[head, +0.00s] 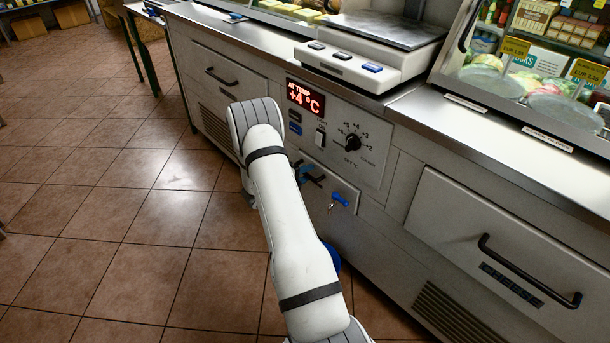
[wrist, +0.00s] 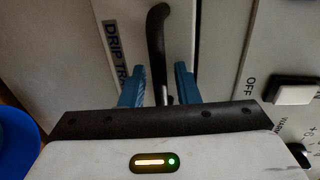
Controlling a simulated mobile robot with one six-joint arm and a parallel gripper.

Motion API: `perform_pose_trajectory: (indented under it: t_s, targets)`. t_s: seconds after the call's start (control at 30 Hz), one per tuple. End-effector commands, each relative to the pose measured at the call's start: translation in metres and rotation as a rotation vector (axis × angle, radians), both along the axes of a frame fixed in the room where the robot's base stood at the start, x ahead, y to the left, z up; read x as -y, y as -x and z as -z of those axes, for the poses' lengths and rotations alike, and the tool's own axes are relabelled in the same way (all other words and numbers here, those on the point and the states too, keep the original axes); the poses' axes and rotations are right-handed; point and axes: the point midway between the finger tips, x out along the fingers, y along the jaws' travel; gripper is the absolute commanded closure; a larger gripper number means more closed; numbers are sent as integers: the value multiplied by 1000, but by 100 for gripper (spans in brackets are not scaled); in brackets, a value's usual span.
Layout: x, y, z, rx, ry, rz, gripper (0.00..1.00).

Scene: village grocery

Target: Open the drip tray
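The drip tray drawer front (wrist: 90,40) fills much of the wrist view, with a dark "DRIP TRAY" label (wrist: 114,50). Its dark bar handle (wrist: 157,40) runs up the middle of that view. My gripper (wrist: 160,85) has its two blue fingers on either side of the handle, with visible gaps, so it is open around the handle. The gripper (head: 306,173) shows there only as a bit of blue beside the arm, below the control panel.
The control panel (head: 340,140) with display, switches and a dial sits just above. A blue bucket (head: 332,260) stands on the floor below. Tiled floor at left is clear.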

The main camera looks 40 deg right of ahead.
Motion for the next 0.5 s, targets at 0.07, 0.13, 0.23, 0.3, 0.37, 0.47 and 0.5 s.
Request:
perform_pose_trajectory:
  t_s: [0.07, 0.13, 0.23, 0.3, 0.37, 0.47, 0.5]
  targets:
    - [0, 0, 0, 0, 0, 0, 78]
    - [0, 0, 0, 0, 0, 0, 84]
    - [0, 0, 0, 0, 0, 1, 92]
    - [0, 0, 0, 0, 0, 1, 98]
    - [0, 0, 0, 0, 0, 1, 100]
    - [0, 0, 0, 0, 0, 1, 100]
    - [0, 1, 0, 0, 0, 1, 100]
